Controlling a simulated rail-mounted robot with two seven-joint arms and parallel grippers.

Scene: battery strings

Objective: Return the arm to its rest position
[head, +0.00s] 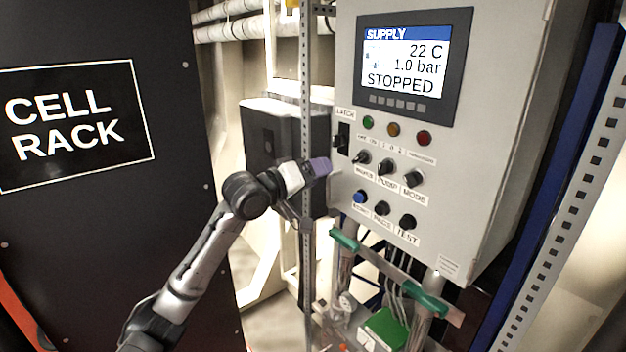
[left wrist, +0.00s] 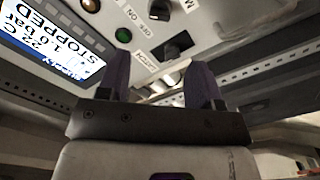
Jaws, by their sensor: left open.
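My left arm (head: 205,250) reaches in from the lower left in the head view. Its left gripper (head: 320,167), with purple fingers, is beside the left edge of the grey control panel (head: 350,200), below the latch switch (head: 342,138). In the left wrist view the two purple fingers of the gripper (left wrist: 160,78) stand apart with nothing between them. The latch switch (left wrist: 178,44) shows beyond the fingertips. Whether a finger touches the panel cannot be told. My right gripper is not in view.
The panel screen (head: 405,60) reads SUPPLY, 22 C, 1.0 bar, STOPPED. Knobs and buttons (head: 385,168) sit below it. A black cell rack (head: 180,120) stands left. A perforated post (head: 307,90) rises near the gripper.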

